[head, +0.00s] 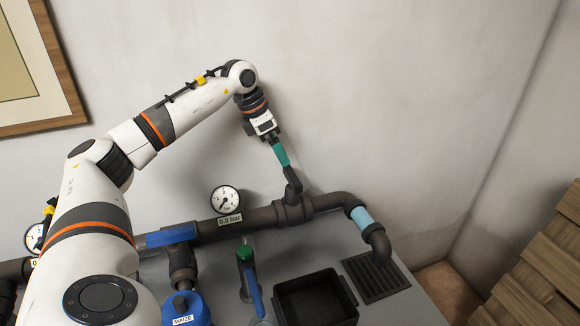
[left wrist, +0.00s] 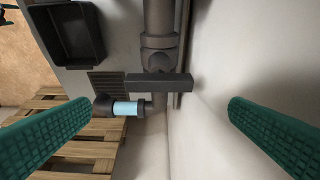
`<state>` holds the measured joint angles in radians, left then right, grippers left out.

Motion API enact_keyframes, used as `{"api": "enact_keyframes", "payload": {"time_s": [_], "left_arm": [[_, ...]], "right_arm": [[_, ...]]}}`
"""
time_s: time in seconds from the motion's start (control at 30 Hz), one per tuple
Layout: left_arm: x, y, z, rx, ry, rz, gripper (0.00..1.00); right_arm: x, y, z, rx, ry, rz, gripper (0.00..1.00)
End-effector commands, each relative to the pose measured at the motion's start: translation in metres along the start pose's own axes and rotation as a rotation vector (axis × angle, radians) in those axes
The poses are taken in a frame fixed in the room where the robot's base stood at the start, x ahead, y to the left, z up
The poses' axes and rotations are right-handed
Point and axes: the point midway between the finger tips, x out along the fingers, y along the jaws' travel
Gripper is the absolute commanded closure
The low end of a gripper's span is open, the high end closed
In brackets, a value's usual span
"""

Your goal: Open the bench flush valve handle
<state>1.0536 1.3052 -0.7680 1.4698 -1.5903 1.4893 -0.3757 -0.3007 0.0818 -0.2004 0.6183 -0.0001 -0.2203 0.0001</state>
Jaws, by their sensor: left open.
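A dark grey valve handle (head: 292,183) stands up from the valve on the main pipe, right of the gauge. In the left wrist view, the handle (left wrist: 160,85) is a dark bar lying across the pipe, in the gap between the fingers. My left gripper (head: 284,162) has teal fingers and points down at the handle from just above it. The left wrist view shows the gripper (left wrist: 161,106) wide open, with nothing held and neither finger seen touching the handle.
A gauge (head: 225,200) with a "0.0 bar" label sits left of the valve. A blue handle (head: 170,237), a green-topped tap (head: 244,253), a black tray (head: 347,300) and a drain grate (head: 377,277) are nearby. The wall (head: 370,120) is close behind the pipe.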

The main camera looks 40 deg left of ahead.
Motion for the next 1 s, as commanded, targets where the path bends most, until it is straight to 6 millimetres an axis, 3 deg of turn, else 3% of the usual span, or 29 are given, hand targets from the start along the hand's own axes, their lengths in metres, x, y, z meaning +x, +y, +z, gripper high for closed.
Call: {"api": "enact_keyframes", "payload": {"time_s": [0.17,0.5,0.7,0.97,1.0], "left_arm": [[0.034,0.001,0.000,0.000,-0.004,0.003,0.00],[0.092,0.001,-0.001,-0.002,0.000,0.002,0.00],[0.105,0.000,0.000,0.000,0.000,0.000,0.00],[0.106,0.000,0.000,0.000,0.000,0.000,0.00],[0.106,0.000,0.000,0.000,0.000,0.000,0.07]], "right_arm": [[-0.008,-0.001,-0.009,-0.001,0.014,-0.001,0.00],[-0.020,-0.003,0.004,0.000,-0.004,-0.003,0.00],[-0.022,0.000,0.007,0.002,-0.008,0.000,0.00],[-0.021,0.004,0.007,0.003,-0.008,0.005,0.00],[-0.021,0.004,0.007,0.003,-0.008,0.005,0.00]]}}
